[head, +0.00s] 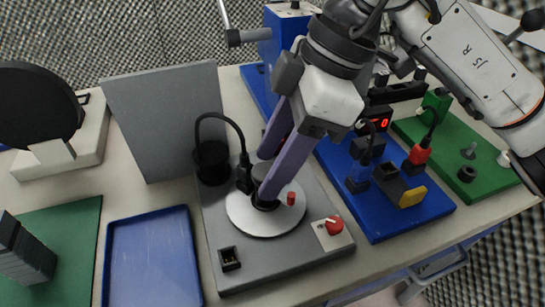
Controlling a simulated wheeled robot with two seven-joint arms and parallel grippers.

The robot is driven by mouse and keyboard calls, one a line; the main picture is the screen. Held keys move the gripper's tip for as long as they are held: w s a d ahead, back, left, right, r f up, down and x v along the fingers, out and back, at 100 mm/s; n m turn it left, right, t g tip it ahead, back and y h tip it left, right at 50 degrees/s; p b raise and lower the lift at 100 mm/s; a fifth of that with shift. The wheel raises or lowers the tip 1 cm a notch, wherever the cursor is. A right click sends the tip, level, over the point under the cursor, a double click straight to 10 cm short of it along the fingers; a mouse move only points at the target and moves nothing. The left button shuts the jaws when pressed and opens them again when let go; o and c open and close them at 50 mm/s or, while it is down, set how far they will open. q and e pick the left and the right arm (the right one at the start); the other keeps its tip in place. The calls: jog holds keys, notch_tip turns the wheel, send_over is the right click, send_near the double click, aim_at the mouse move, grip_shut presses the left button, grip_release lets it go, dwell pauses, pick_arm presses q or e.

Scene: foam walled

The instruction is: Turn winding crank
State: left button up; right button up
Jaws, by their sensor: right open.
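A grey board (220,268) carries a flat white disc (240,214) with a dark hub and a small red peg (291,198) near its rim. My right gripper (265,178) comes down over the disc with its two purple fingers apart. The fingertips are at the dark hub, one on the near side and one mostly behind; I cannot tell whether they touch it. A blue box (285,32) at the back has a metal rod with a dark grip (233,38) on its left side. My left gripper is out of view.
A black cable plug (243,172) and a red knob (334,225) are on the grey board. A grey panel (165,120) stands behind left. A blue tray (150,260) lies left, empty where visible. Blue (385,228) and green (490,183) boards with parts lie right.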

jog(key=c, duration=1.1)
jog(key=shift+o, duration=0.2)
jog(key=shift+w+n+g+p, duration=0.1)
jog(key=shift+n+g+p, duration=0.2)
jog(key=shift+n, duration=0.3)
